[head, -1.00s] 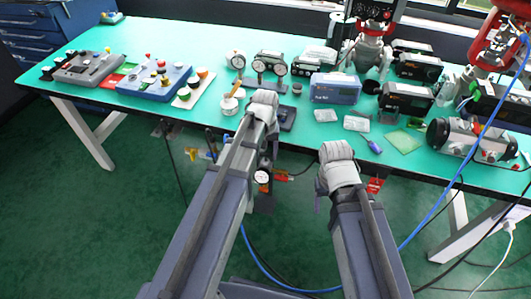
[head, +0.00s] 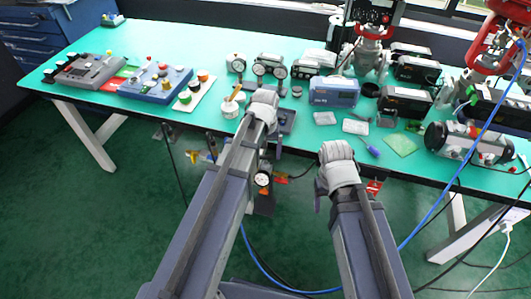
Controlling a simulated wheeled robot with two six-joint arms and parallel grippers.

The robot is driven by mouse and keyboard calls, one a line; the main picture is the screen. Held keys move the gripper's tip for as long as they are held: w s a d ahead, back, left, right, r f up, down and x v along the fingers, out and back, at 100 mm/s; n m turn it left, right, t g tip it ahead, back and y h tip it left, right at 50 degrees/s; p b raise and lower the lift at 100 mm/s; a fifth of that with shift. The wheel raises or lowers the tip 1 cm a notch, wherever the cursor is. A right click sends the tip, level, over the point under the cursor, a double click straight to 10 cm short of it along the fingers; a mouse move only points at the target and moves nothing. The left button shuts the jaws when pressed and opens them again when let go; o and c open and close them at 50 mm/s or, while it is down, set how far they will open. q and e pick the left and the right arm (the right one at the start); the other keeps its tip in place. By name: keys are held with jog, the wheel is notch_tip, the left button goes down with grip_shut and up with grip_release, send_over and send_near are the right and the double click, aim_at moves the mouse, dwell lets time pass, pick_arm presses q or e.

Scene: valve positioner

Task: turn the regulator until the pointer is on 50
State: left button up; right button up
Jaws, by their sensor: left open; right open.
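A small round white-faced gauge (head: 263,180) hangs below the table's front edge, just right of my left forearm, with dark and orange-red parts around it. It looks like part of the regulator. Its pointer and numbers are too small to read, and my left arm hides part of the area. My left gripper (head: 264,98) is over the table's front edge, above and beyond the gauge. My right gripper (head: 335,151) is in front of the edge, right of the gauge. Both are seen from behind, open, with their fingertips mostly hidden. Neither visibly holds anything.
The green table (head: 215,130) holds control boxes (head: 155,84) at left, dial gauges (head: 236,63), a blue box (head: 334,91) and a red-topped valve (head: 370,45). A blue hose (head: 440,213) crosses at right. A red tag (head: 373,187) hangs near my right gripper. The floor at left is clear.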

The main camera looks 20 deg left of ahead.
aim_at(266, 156)
pick_arm(q)
notch_tip(266, 156, up, 6)
jog(key=p, duration=0.5)
jog(key=shift+r, duration=0.15)
jog(key=s+d+r+m+p, duration=0.2)
jog(key=s+d+m, duration=0.1)
jog(key=s+d, duration=0.2)
jog(key=s+d+r+m+y+p, duration=0.1)
jog(key=s+d+r+m+p, duration=0.1)
jog(key=s+d, duration=0.3)
jog(key=s+m+p, duration=0.1)
jog(key=s, duration=0.3)
jog(key=shift+s+d+r+m, duration=0.2)
jog(key=shift+d+r+m, duration=0.1)
jog(key=shift+m, duration=0.1)
dwell(1.8)
